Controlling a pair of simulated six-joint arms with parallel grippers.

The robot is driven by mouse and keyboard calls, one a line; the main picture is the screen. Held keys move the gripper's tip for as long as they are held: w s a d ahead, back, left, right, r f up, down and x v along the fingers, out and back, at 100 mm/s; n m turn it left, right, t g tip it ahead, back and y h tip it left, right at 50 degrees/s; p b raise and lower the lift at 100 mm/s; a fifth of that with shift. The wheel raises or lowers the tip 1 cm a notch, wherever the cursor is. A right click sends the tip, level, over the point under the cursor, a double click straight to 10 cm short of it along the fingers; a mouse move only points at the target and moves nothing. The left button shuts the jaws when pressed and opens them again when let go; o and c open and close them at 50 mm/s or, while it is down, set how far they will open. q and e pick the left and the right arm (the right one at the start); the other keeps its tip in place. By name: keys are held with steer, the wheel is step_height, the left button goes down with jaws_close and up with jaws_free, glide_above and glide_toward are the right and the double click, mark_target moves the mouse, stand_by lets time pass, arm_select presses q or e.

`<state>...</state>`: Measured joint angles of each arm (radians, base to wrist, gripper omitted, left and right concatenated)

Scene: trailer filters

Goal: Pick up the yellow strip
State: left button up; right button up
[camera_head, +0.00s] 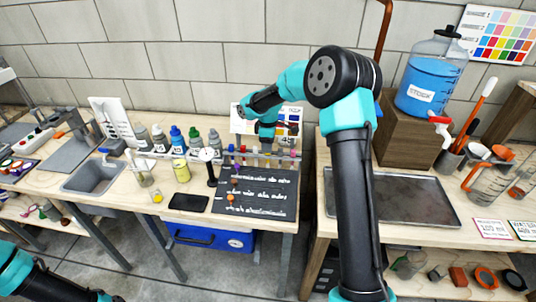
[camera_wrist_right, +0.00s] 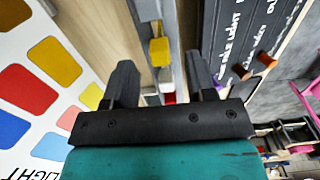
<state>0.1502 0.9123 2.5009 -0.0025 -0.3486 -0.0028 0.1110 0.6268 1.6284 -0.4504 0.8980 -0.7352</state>
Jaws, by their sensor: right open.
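A small yellow strip (camera_wrist_right: 158,50) stands in a narrow grey rack, shown in the right wrist view. My right gripper (camera_wrist_right: 161,78) is open, with one dark finger on each side of the rack line. The yellow strip lies just beyond and between the fingertips, and no contact shows. In the head view, my right gripper (camera_head: 267,143) points down over the row of coloured pieces at the back of the left table. There the yellow strip is too small to tell apart. My left arm shows at the lower left corner, but its gripper is out of frame.
A black board with white writing (camera_head: 255,190) lies in front of the rack. A colour chart (camera_wrist_right: 40,85) stands close beside the right gripper. Several bottles (camera_head: 177,138) stand left of it. A metal tray (camera_head: 425,200) and a blue jug (camera_head: 430,80) are on the right table.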

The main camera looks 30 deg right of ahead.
steer(key=shift+f, duration=1.55)
steer(key=shift+c, duration=0.2)
jaws_close()
